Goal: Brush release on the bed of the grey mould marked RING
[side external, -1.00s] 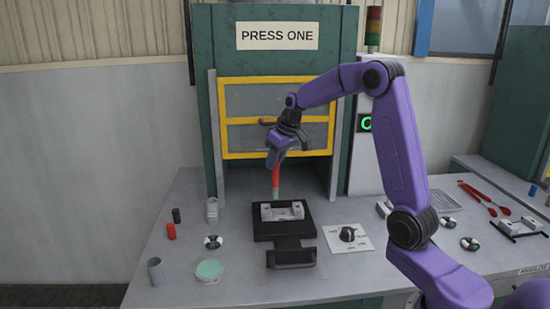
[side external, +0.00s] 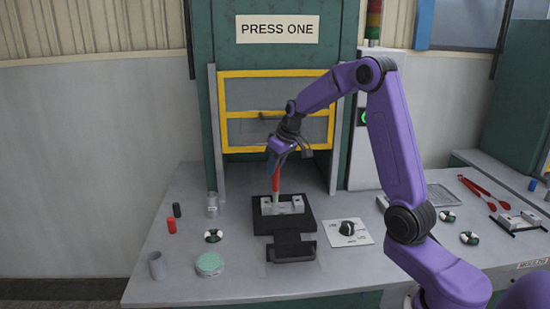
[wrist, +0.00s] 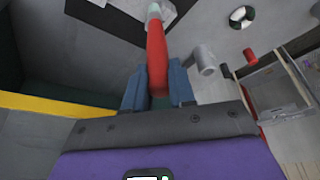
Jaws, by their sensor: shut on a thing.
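My gripper (side external: 275,158) is shut on the red handle of a brush (side external: 276,180). The brush points down, its pale tip at the grey mould (side external: 292,205); I cannot tell if it touches the bed. The mould sits on a black tray (side external: 262,227) in front of the press. Its marking is not readable. In the wrist view, my blue fingers (wrist: 158,78) hold the red handle (wrist: 156,50), with the pale tip beyond, over the mould at the top edge. A round pot with a green top (side external: 209,263) stands at the front left.
A dial on a white plate (side external: 348,232) is right of the tray. Left of it are a grey cup (side external: 157,266), a small red cylinder (side external: 171,226), a dark one (side external: 177,210), a clear jar (side external: 212,205) and a black-and-white disc (side external: 213,236). Red tongs (side external: 484,195) lie far right.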

